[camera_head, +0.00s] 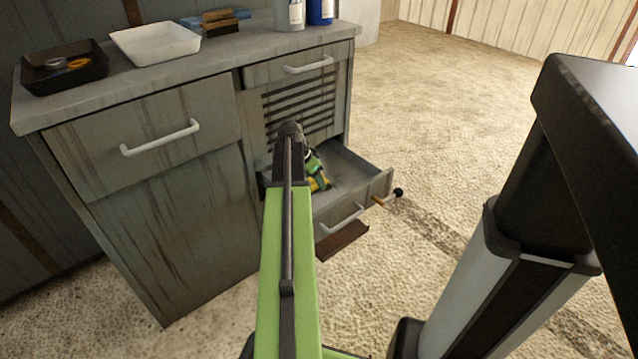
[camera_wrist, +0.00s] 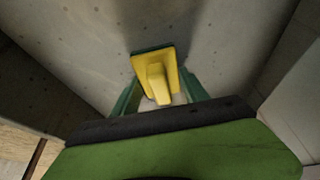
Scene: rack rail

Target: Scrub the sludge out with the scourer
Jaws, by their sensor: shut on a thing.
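My gripper (camera_head: 316,166) reaches down into the open lower drawer (camera_head: 378,190) of the grey cabinet. In the wrist view my gripper (camera_wrist: 160,88) has its green fingers shut on the scourer (camera_wrist: 157,72), which has a yellow body with a raised grip and a dark green edge. The scourer (camera_head: 319,184) shows partly in the head view, low inside the drawer. In the wrist view it is over the drawer's grey floor (camera_wrist: 85,60); I cannot tell whether it touches. Small dark specks dot the grey surfaces; no clear sludge patch shows, and the area under the scourer is hidden.
The drawer walls stand close around my gripper. A rod with a black knob (camera_head: 397,192) sticks out by the drawer front. On the countertop are a black tray (camera_head: 63,78), a white tray (camera_head: 155,42), brushes (camera_head: 217,21) and bottles (camera_head: 290,14). Open floor lies right.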

